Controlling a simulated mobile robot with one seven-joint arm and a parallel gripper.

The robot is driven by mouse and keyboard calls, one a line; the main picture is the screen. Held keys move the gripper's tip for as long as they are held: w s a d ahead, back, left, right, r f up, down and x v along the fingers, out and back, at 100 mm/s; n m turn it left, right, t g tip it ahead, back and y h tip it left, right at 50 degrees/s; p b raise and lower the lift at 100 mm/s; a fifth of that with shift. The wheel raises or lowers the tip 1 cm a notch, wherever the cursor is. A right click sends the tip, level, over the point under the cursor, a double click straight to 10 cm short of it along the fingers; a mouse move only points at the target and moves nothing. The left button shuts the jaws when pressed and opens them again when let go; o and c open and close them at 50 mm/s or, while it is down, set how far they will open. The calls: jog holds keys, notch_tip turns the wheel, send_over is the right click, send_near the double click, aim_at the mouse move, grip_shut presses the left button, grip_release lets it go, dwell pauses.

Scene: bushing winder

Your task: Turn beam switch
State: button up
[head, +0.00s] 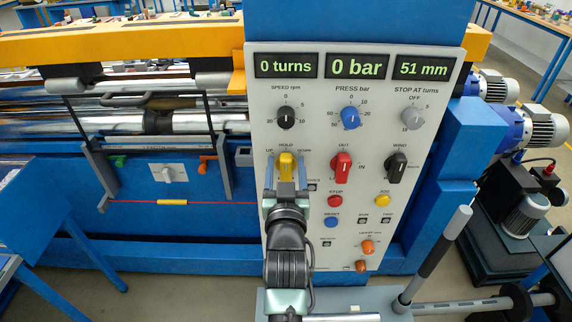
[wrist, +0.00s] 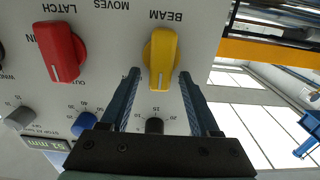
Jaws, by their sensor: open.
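The beam switch is a yellow knob (head: 286,164) on the white panel, with HOLD above it and UP to its left. My gripper (head: 286,178) is at the knob, with one blue finger on each side. In the wrist view my gripper (wrist: 159,75) is open, its fingertips straddling the knob's pointer end. Gaps show between knob and fingers. My wrist hides the panel below the knob.
A red latch knob (head: 341,166) and a black knob (head: 397,166) sit to the right. A black speed knob (head: 286,117) and a blue press knob (head: 350,117) are above. A grey lever (head: 435,255) stands at lower right.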

grip_shut()
dwell(0.3)
